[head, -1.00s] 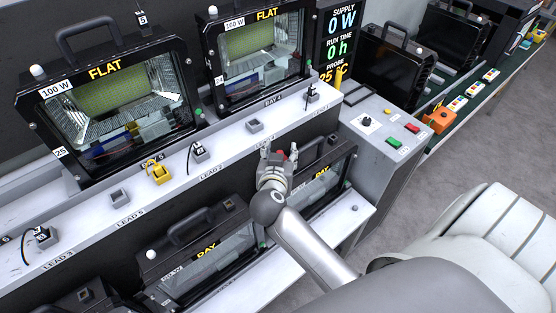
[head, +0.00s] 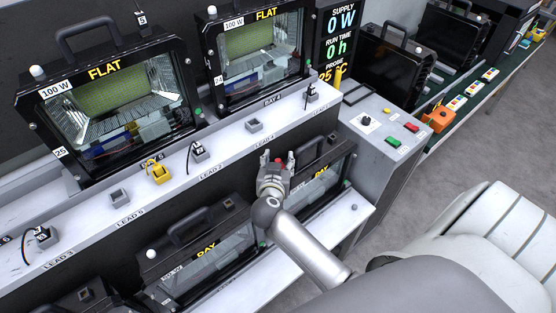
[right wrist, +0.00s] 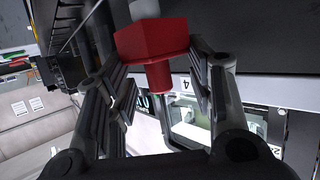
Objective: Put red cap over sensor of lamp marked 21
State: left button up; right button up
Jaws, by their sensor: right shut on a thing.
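My right gripper (head: 278,161) is shut on the red cap (right wrist: 152,42), which sits between its two fingers with a narrower red stem pointing toward the wrist. In the head view it is at the upper left of the lower right lamp (head: 328,172), which reads DAY. In the right wrist view a pale rounded piece (right wrist: 145,8) shows just beyond the cap; I cannot tell whether they touch. The lower right lamp's sensor is not clear in the head view, with the gripper in front of that corner. No 21 is legible. My left gripper is not in view.
Two upper lamps read FLAT, one marked 25 (head: 110,100) and one marked 24 (head: 252,50). Another DAY lamp (head: 205,250) stands lower left. The white ledge (head: 222,158) holds several small sockets and a yellow piece (head: 158,172). A grey control box (head: 385,130) stands right.

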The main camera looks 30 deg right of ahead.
jog(key=shift+f, duration=0.4)
jog(key=o, duration=0.9)
jog(key=shift+r, duration=0.5)
jog(key=b+v, duration=0.1)
jog(key=v, duration=1.1)
jog(key=shift+s+r, duration=0.1)
jog(key=shift+r, duration=0.05)
